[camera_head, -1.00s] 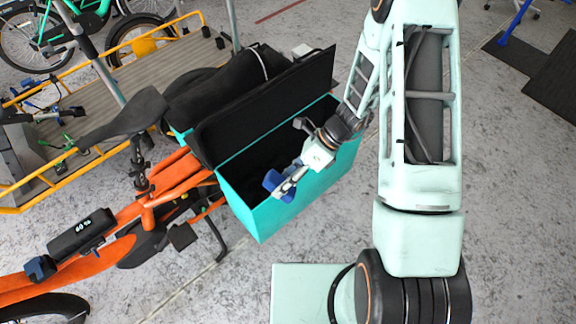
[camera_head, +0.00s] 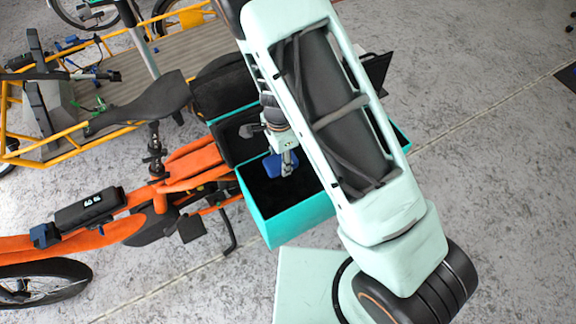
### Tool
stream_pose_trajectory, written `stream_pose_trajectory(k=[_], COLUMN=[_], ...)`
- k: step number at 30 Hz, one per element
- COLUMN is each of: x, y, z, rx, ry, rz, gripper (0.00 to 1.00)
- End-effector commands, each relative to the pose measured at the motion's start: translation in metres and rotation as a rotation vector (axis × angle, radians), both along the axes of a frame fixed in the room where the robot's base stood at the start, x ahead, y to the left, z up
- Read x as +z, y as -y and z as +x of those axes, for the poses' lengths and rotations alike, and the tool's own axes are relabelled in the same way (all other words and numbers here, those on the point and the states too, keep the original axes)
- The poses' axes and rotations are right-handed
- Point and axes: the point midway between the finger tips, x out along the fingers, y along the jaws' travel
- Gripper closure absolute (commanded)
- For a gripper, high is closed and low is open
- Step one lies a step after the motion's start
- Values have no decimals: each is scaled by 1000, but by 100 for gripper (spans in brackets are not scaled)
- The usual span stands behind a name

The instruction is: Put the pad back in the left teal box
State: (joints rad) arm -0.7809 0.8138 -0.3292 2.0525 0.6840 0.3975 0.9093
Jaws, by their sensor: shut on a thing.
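The teal box (camera_head: 290,224) stands open beside the orange bike's rear, with a dark interior. My arm crosses its right part. My gripper (camera_head: 284,170) points down into the opening, over the left part of the box. It is shut on a small blue piece (camera_head: 272,165), which I take to be the pad. One finger covers part of the blue piece. I cannot tell whether the piece touches the box floor. The raised black lid is partly hidden behind my arm.
The orange cargo bike (camera_head: 110,232) with its black saddle (camera_head: 145,103) stands at left. A yellow-railed cargo bike (camera_head: 80,150) stands behind it. A second black panel (camera_head: 376,72) shows past my arm.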

Motion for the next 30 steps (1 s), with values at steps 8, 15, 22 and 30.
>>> stream_pose_trajectory(k=[8, 15, 22, 30], x=[-15, -50, -82, -120], y=[-5, -5, -5, -4], z=[3, 3, 3, 3], rx=[32, 30, 30, 30], ry=[15, 15, 14, 15], rz=[-4, -4, -3, -4], gripper=[77, 77, 77, 77])
